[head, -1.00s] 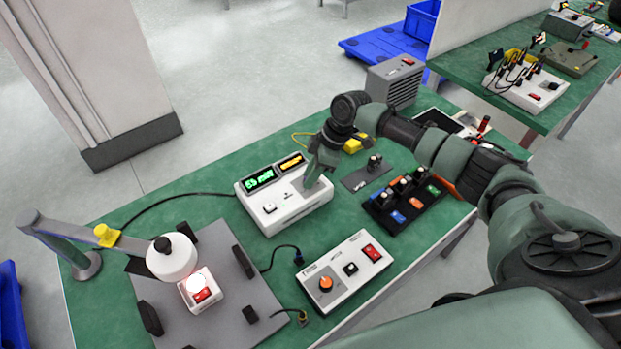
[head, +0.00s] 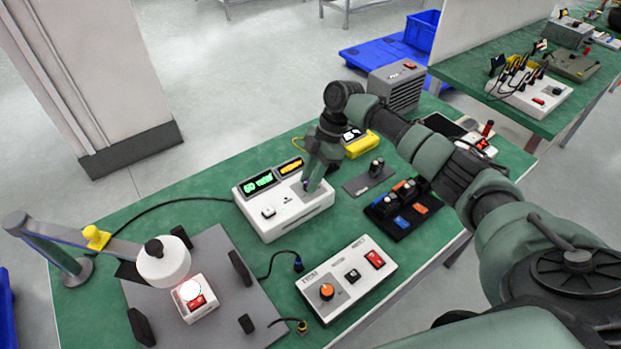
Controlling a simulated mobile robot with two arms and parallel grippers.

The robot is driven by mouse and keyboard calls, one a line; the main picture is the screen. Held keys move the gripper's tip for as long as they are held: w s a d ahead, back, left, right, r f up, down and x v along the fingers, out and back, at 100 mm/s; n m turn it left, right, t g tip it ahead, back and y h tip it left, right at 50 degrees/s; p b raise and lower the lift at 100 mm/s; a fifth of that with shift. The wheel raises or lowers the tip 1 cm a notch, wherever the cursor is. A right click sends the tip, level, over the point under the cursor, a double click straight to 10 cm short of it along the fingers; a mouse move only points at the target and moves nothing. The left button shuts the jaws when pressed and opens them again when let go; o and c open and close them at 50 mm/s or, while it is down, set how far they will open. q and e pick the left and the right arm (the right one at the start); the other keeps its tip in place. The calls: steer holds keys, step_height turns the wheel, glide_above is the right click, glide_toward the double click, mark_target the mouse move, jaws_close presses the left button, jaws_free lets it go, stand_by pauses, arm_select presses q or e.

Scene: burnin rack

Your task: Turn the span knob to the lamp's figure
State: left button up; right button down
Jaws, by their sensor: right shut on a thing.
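The white meter box (head: 297,220) stands mid-table with a green display (head: 258,183) and an amber display (head: 290,167) on its top. The green figure seems to start with 60; the amber one is too small to read. My right gripper (head: 306,186) points down onto the right part of the meter's top and is shut on what appears to be the span knob. The fingers hide most of that knob. A white-headed lamp (head: 165,262) leans over a small white box with a red switch (head: 197,300) and a bright glow; no figure is readable there. My left gripper is out of view.
A white control box (head: 345,280) with an orange knob (head: 326,291) and red switch sits in front of the meter. A black tray (head: 399,226) of coloured parts and a yellow device (head: 361,146) lie under or near my right arm. Cables cross the green table.

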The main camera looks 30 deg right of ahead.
steer(key=c, duration=1.2)
jaws_free()
steer(key=b+v, duration=0.1)
steer(key=v, duration=0.7)
